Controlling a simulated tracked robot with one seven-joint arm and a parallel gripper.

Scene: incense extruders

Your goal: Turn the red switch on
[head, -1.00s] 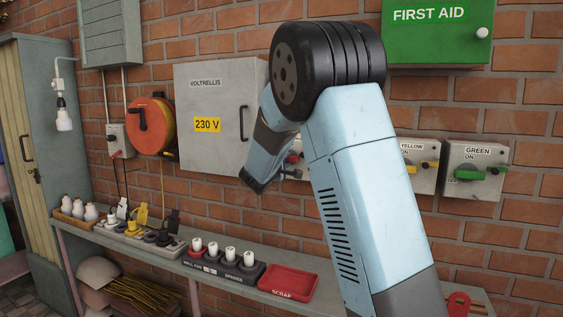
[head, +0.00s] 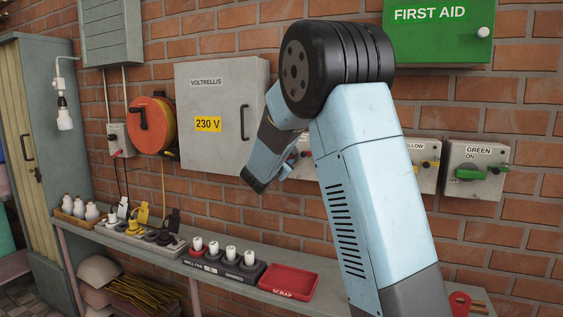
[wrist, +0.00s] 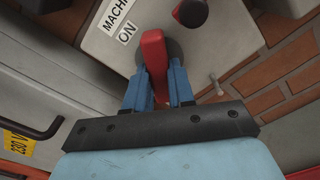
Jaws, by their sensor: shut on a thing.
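The red switch (wrist: 153,48) shows in the wrist view as a red lever on a round dark hub, mounted on a pale grey box (wrist: 225,45). Labels reading "MACHI…", cut off, and "ON" are beside the lever's upper end. My gripper (wrist: 157,78) has its blue fingers on both sides of the lever and is shut on it.
Yellow (head: 427,165) and green (head: 475,170) switch boxes are to the right. The Voltrellis cabinet (head: 222,110) is left, above a shelf with a red scrap tray (head: 288,283).

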